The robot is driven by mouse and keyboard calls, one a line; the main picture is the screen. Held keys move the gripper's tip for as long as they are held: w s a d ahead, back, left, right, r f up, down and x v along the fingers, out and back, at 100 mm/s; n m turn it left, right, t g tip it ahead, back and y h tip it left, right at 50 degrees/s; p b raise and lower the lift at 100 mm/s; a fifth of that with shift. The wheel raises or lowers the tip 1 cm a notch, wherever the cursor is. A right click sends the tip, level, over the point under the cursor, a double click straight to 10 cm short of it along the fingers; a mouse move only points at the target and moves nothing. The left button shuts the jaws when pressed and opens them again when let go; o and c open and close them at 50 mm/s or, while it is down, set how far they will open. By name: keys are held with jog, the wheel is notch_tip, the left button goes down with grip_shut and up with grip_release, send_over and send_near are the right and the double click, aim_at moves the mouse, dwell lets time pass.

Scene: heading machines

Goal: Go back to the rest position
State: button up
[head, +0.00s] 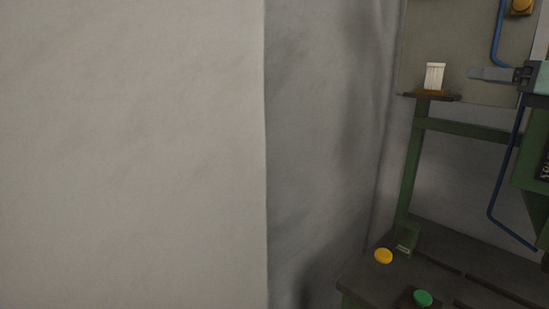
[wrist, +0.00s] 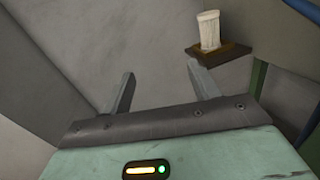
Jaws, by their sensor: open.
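My gripper (head: 478,73) shows at the right edge of the head view, with its fingers pointing left. In the wrist view its two grey fingers (wrist: 160,69) are spread wide apart with nothing between them. A white ribbed block-like object (head: 434,76) stands upright on a small dark shelf (head: 412,95) to the left of my fingertips in the head view. In the wrist view the white object (wrist: 209,30) and the shelf (wrist: 233,50) lie beyond the right finger. The fingers look apart from the object.
A large pale wall (head: 130,150) fills the left of the head view. A green machine frame (head: 411,165) rises from a dark bench (head: 440,280) bearing a yellow button (head: 383,256) and a green button (head: 422,298). A blue pipe (head: 502,190) runs down at the right.

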jog(key=w+a+f+m+h+b, duration=0.25)
jog(key=w+a+f+m, duration=0.45)
jog(key=m, duration=0.5)
jog(key=s+a+f+m+g+h, duration=0.1)
jog(key=s+a+f+m+g, duration=0.2)
jog(key=a+f+m, duration=0.3)
jog(key=s+a+f+m+g+h, duration=0.2)
jog(key=a+f+m, duration=0.1)
jog(key=a+f, duration=0.4)
jog(key=s+a+f+m+g, duration=0.3)
jog(key=s+f, duration=0.2)
jog(key=s, duration=0.4)
jog(key=s+a+f+m+g+h+b, duration=0.1)
jog(key=s+a+f+m+g, duration=0.2)
jog(key=s+f, duration=0.3)
jog(key=s+a+f+m+g+b, duration=0.1)
jog(key=s+a+f+m+g, duration=0.2)
jog(key=s, duration=0.9)
notch_tip(320, 180, down, 2)
jog(key=shift+f+m+g, duration=0.2)
jog(key=shift+m+g, duration=0.9)
jog(key=shift+g, duration=0.1)
jog(key=shift+o, duration=0.3)
jog(key=shift+h, duration=0.25)
